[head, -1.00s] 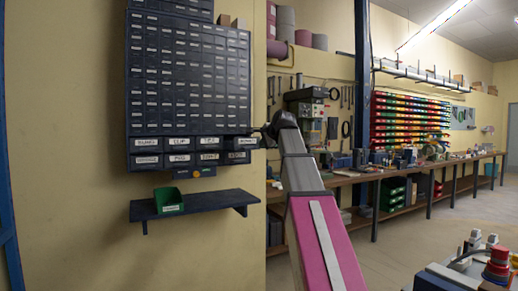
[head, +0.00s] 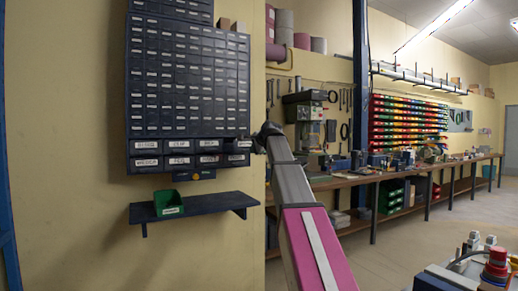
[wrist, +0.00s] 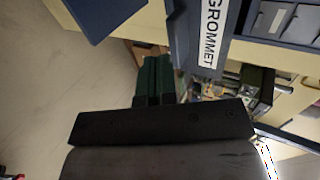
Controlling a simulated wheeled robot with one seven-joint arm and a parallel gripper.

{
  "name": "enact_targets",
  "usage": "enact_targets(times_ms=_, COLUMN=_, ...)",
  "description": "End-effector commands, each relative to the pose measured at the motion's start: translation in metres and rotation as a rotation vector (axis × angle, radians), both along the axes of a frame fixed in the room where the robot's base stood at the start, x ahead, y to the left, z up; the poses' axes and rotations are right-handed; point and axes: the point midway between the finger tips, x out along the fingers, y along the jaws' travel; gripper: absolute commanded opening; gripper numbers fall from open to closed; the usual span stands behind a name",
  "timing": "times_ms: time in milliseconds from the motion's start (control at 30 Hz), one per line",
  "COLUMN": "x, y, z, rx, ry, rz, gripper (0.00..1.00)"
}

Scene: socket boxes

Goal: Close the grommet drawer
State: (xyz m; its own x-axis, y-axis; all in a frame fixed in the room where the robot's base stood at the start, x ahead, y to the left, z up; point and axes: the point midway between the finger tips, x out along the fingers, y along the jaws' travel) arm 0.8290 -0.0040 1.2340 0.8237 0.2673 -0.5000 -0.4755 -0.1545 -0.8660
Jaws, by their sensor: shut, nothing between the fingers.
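The grommet drawer (head: 243,144) is at the right end of the upper row of larger drawers, low on the dark wall cabinet (head: 128,90). It appears to stand out a little from its neighbours. Its white GROMMET label shows large in the wrist view (wrist: 211,32). My gripper (head: 257,144) is beside the drawer's right end in the head view, small and dark there. In the wrist view the fingers (wrist: 154,78) are together and empty, close beside the drawer front. I cannot tell whether they touch it.
A narrow dark shelf (head: 225,203) below the cabinet holds a green bin (head: 168,203). A long workbench (head: 340,181) with tools runs along the wall at right. The floor (head: 420,230) in front of it has free room.

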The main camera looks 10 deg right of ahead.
Motion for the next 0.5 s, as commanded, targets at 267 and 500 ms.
enact_targets(times_ms=267, x=0.019, y=0.007, z=0.0, rx=0.0, ry=0.0, rz=0.001, gripper=0.0)
enact_targets(times_ms=500, x=0.02, y=0.007, z=0.0, rx=0.0, ry=0.0, rz=0.0, gripper=0.0)
